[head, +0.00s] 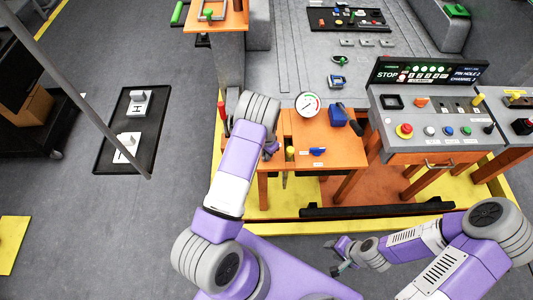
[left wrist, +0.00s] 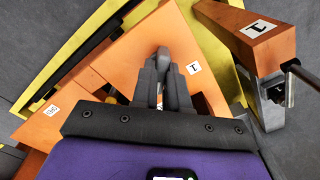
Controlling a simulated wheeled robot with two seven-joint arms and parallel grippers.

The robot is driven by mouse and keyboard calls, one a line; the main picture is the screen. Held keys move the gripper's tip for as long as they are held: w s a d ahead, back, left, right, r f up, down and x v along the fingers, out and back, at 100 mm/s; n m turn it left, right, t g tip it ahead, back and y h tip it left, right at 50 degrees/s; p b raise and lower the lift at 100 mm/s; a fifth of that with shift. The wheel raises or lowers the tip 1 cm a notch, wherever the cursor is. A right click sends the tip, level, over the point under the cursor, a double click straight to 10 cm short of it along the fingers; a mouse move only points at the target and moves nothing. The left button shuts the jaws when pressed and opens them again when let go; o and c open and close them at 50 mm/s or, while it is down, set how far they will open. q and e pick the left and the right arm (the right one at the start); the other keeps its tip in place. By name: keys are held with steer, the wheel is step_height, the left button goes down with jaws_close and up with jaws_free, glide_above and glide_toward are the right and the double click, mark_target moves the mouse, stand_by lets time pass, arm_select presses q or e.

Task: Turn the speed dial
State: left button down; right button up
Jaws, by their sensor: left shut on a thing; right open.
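My left gripper (head: 270,150) is at the left part of the small orange table (head: 340,145). In the left wrist view its fingers (left wrist: 163,85) are closed around a dark grey rounded knob (left wrist: 163,54) over the orange surface. The fingers hide most of the knob, and I cannot tell whether it is the speed dial. A round white gauge (head: 308,104) stands at the table's back edge. My right gripper (head: 342,254) is open and empty, low in front of the table.
A grey control console (head: 440,150) with several buttons and a lit STOP display (head: 428,73) stands to the right. A blue box (head: 338,116) and a small blue handle (head: 317,151) are on the table. A black floor tray (head: 108,150) lies at left.

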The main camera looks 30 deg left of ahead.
arm_select(q)
steer(key=shift+n, duration=0.3)
steer(key=n+b, duration=0.2)
steer(key=n, duration=0.1)
steer(key=n+b, duration=0.1)
steer(key=n, duration=0.8)
steer(key=shift+n+b, duration=0.3)
steer(key=shift+b, duration=0.05)
steer(key=shift+n, duration=2.3)
steer(key=c, duration=1.1)
jaws_free()
steer(key=shift+c, duration=0.2)
step_height(320, 180, up, 8)
steer(key=shift+f+p, duration=0.15)
steer(key=shift+p, duration=0.45)
